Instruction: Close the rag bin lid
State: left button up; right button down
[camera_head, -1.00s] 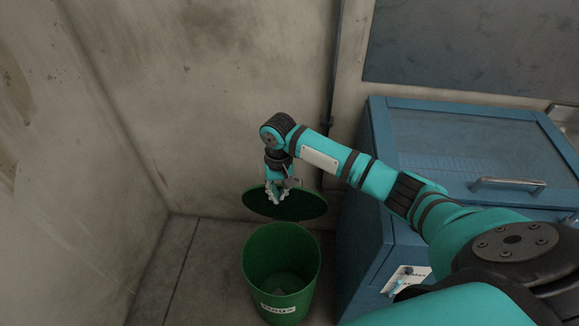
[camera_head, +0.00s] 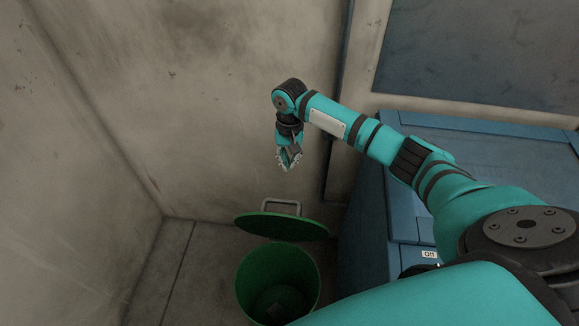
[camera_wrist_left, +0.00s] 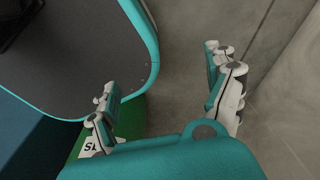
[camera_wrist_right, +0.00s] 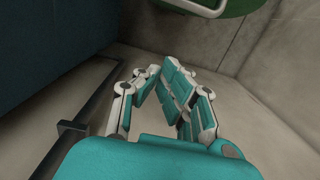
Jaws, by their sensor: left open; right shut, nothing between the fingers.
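The green rag bin (camera_head: 244,286) stands on the floor with its mouth open and something dark inside. Its round green lid (camera_head: 281,228) stays raised at the bin's back edge, tilted open. The lid's grey handle (camera_head: 281,203) shows above the far edge. My right gripper (camera_head: 289,163) is shut and empty, above and behind the lid, apart from it. In the right wrist view the right gripper (camera_wrist_right: 165,75) points past the lid (camera_wrist_right: 232,8) and handle (camera_wrist_right: 207,10) at the top. My left gripper (camera_wrist_left: 165,100) is open and empty; part of the green bin (camera_wrist_left: 128,122) shows beyond it.
A blue cabinet (camera_head: 372,240) stands close to the right of the bin. Concrete walls (camera_head: 200,110) meet in a corner behind and left. Bare floor (camera_head: 180,275) lies left of the bin. A dark pipe (camera_wrist_right: 75,128) runs along the wall.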

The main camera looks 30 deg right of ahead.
pick_arm(q)
jog(key=shift+s+a+r+p, duration=0.2)
jog(key=shift+s+r+p, duration=0.2)
jog(key=shift+r+p, duration=0.25)
jog(key=shift+s+a+r+p, duration=0.2)
jog(key=shift+s+r+p, duration=0.2)
jog(key=shift+r+p, duration=0.25)
pick_arm(e)
jog(key=s+a+f, duration=0.2)
jog(key=s+f, duration=0.1)
jog(key=f, duration=0.4)
jog(key=shift+s+a, duration=0.4)
jog(key=shift+f, duration=0.1)
